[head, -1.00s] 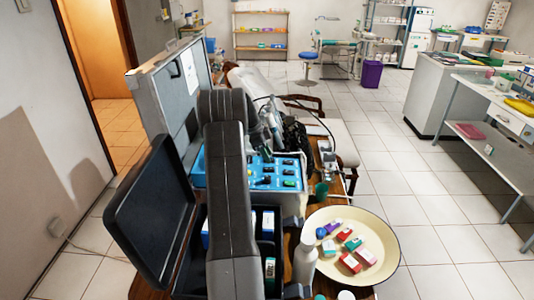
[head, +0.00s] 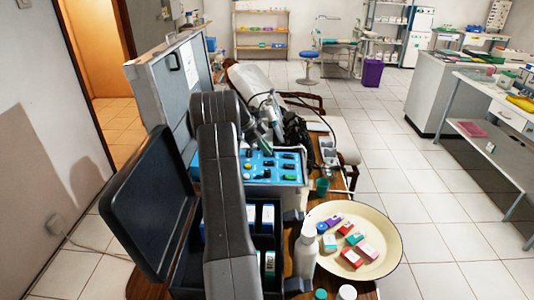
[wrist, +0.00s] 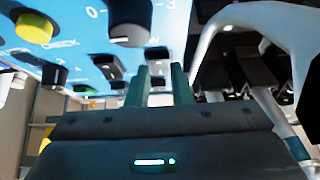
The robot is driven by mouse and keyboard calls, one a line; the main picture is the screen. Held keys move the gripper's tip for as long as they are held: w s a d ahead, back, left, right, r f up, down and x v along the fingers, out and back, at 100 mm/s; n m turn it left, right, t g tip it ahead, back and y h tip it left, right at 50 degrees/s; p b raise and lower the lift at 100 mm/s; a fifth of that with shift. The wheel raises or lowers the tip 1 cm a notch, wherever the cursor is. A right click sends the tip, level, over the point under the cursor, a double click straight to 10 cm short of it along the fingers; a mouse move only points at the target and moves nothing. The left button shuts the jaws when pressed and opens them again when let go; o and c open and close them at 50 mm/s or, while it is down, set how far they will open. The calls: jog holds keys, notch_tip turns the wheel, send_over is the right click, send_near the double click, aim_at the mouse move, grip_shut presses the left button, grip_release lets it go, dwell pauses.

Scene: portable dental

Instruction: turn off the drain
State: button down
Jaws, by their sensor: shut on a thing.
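The blue control panel (head: 283,178) of the dental unit stands in the open case, with several dark knobs and switches. In the wrist view the panel (wrist: 75,50) fills the upper left, seen tilted and close. It shows a yellow knob (wrist: 34,27), a large black knob (wrist: 130,22) and small black switches. My gripper (wrist: 160,78) is at the panel's right part, its two greenish fingers on either side of a small black switch (wrist: 157,54). It is shut on that switch. I cannot read the switch's label. In the head view my arm hides part of the panel.
An open black case lid (head: 152,205) stands left of my arm. A round cream tray (head: 390,240) with small boxes and a white bottle (head: 305,250) are at right. Black hoses (head: 296,130) hang beside the panel. The floor at right is clear.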

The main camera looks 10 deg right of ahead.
jog(key=shift+a+h, duration=0.1)
jog(key=shift+h, duration=0.2)
jog(key=c, duration=1.3)
grip_release()
jog(key=shift+a, duration=0.1)
jog(key=b+v, duration=0.1)
jog(key=v, duration=1.2)
jog(key=shift+w+a+r, duration=0.2)
jog(key=shift+a, duration=0.05)
jog(key=shift+f, duration=0.1)
jog(key=p+x, duration=0.1)
jog(key=x, duration=1.2)
jog(key=shift+s+d+f, duration=0.1)
jog(key=shift+s+d, duration=0.1)
jog(key=shift+d, duration=0.2)
